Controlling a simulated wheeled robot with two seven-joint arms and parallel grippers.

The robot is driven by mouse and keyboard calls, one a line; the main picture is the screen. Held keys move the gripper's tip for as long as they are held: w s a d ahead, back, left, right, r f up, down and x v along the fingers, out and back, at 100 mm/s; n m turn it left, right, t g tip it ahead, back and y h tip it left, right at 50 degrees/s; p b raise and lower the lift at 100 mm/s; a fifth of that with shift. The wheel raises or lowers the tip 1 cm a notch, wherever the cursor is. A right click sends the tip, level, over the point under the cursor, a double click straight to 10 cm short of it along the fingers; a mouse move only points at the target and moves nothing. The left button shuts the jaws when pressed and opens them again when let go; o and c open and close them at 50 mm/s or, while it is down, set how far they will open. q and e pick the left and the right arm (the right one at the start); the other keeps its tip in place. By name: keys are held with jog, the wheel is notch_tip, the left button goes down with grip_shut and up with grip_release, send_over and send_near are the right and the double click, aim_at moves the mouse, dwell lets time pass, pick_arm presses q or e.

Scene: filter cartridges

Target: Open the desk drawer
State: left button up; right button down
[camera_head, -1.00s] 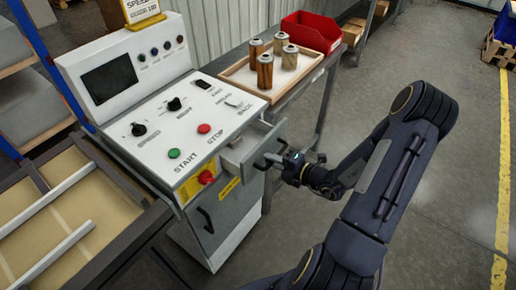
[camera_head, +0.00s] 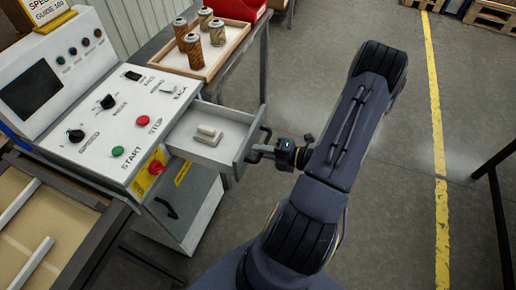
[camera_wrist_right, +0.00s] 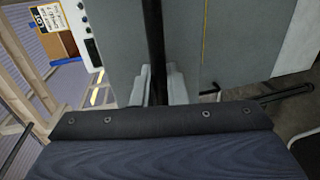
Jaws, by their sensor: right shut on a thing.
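The desk drawer (camera_head: 185,140) stands well out from the right side of the white control desk (camera_head: 120,110). Its inside is visible, with a small light grey object (camera_head: 208,135) lying in it. My right gripper (camera_head: 264,150) is shut on the dark bar handle (camera_head: 267,132) at the drawer front. In the right wrist view the two fingers (camera_wrist_right: 157,85) sit on either side of the dark handle bar (camera_wrist_right: 154,40), with the grey drawer front (camera_wrist_right: 205,45) behind. My left gripper is not in view.
A wooden tray (camera_head: 233,38) with several brown cartridges (camera_head: 193,50) stands on a side table behind the drawer. A red bin (camera_head: 240,8) is beyond it. A lower cabinet door with a dark handle (camera_head: 166,208) is below.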

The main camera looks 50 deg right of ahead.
jog(key=c, duration=1.5)
grip_release()
jog(key=shift+c, duration=0.2)
jog(key=b+v, duration=0.1)
jog(key=v, duration=0.7)
jog(key=shift+w, duration=0.1)
jog(key=w+a+r+n+g+y, duration=0.25)
jog(key=a+r+n+g, duration=0.25)
jog(key=a+n, duration=0.45)
jog(key=w+a+r+n+g+y, duration=0.1)
jog(key=a+r+n+g+y, duration=0.4)
jog(key=n, duration=0.8)
jog(key=s+a+r+n+h, duration=0.2)
jog(key=n+h, duration=0.3)
jog(key=n, duration=0.7)
jog(key=s+a+r+n+t+h, duration=0.1)
jog(key=s+a+r+n+h, duration=0.2)
jog(key=n, duration=1)
notch_tip(320, 180, up, 2)
jog(key=shift+a+r+h, duration=0.1)
jog(key=shift+a+h, duration=0.65)
jog(key=shift+h, duration=0.1)
